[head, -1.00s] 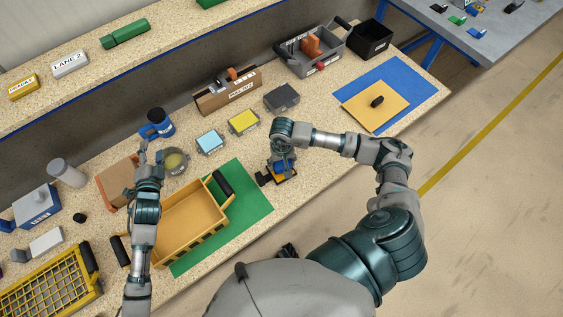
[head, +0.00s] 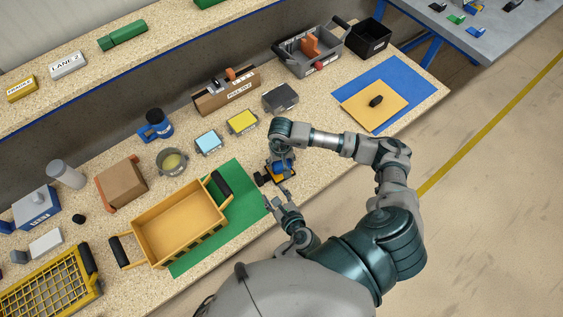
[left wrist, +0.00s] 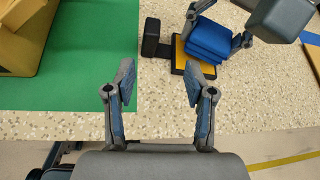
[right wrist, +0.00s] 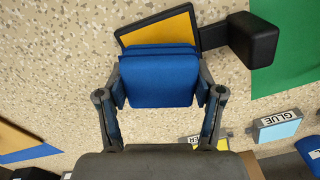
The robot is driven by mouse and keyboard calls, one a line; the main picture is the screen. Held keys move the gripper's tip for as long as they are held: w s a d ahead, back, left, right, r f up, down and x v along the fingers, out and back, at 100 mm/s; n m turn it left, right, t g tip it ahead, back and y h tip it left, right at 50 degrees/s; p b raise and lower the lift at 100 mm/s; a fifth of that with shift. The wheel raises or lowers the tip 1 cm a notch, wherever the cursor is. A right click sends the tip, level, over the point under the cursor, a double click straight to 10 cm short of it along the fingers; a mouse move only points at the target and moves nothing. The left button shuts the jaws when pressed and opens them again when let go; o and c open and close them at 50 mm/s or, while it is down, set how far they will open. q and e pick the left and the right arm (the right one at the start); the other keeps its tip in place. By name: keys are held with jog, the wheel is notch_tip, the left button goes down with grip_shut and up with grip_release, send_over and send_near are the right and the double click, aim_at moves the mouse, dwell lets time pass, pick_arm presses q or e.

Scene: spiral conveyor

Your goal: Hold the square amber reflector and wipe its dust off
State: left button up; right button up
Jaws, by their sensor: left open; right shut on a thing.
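The square amber reflector (right wrist: 165,31), black-framed with a black block grip (right wrist: 254,38) on one side, lies on the speckled bench. It also shows in the left wrist view (left wrist: 181,55), with the grip (left wrist: 151,38) at its left. My right gripper (head: 281,163) is shut on a folded blue cloth (right wrist: 158,80), which covers part of the amber face; whether it presses on it I cannot tell. My left gripper (left wrist: 160,82) is open and empty, near the bench's front edge, with the reflector just beyond its fingers. In the head view the left gripper (head: 279,198) is just below the reflector.
A yellow crate (head: 180,222) stands on a green mat (head: 245,205) to the left. Blue and yellow tins (head: 209,142) and a grey tin (head: 281,97) stand behind.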

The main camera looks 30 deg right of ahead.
aim_at(261, 180)
pick_arm(q)
jog(key=shift+s+a+m+t+y, duration=0.2)
jog(key=shift+a+m+t+y, duration=0.15)
jog(key=shift+m, duration=0.35)
pick_arm(e)
jog(key=shift+a, duration=0.1)
pick_arm(q)
jog(key=shift+w, duration=0.25)
jog(key=x, duration=1.1)
jog(key=shift+w, duration=0.15)
grip_shut()
grip_release()
